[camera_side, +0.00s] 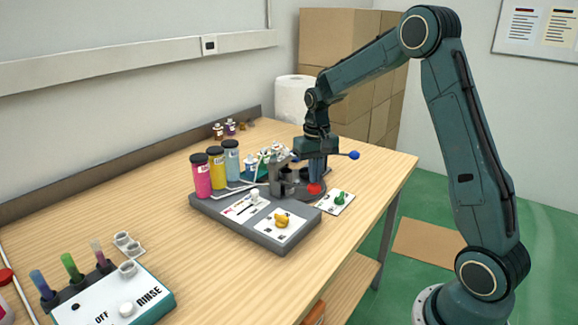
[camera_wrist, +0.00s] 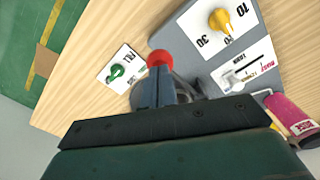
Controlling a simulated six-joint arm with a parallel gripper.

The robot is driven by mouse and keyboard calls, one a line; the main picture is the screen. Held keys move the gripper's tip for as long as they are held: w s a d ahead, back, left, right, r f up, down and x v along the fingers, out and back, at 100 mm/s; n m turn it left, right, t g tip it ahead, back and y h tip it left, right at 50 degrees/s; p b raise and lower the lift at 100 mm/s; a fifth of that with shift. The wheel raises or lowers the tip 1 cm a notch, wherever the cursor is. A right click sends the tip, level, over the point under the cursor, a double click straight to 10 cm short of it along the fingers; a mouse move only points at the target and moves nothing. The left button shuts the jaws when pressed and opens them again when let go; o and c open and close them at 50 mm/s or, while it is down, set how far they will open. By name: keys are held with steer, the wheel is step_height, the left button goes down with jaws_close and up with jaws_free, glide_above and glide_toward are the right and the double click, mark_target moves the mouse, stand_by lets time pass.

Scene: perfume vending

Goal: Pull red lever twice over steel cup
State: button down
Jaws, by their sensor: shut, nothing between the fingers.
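The red lever's round red knob (camera_side: 315,188) shows right below my gripper (camera_side: 317,180) in the side view. In the wrist view the red knob (camera_wrist: 160,58) sits at the tips of my gripper (camera_wrist: 158,72). The fingers are shut with nothing between them, close to or against the knob; I cannot tell if they touch it. The lever's shaft is hidden. A grey metal holder (camera_side: 286,181) stands just left of my gripper. Round grey metal behind my fingers in the wrist view may be the steel cup, but it is mostly covered.
A lever with a blue knob (camera_side: 354,155) sticks out right of my gripper. A grey panel (camera_side: 268,238) carries a yellow dial (camera_side: 282,220) and a white slider. A green knob (camera_side: 341,198) sits on a white card. Pink, yellow and blue bottles stand left.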

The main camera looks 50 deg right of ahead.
mark_target(314, 185)
steer(key=shift+f, duration=2.7)
steer(key=shift+r, duration=4.65)
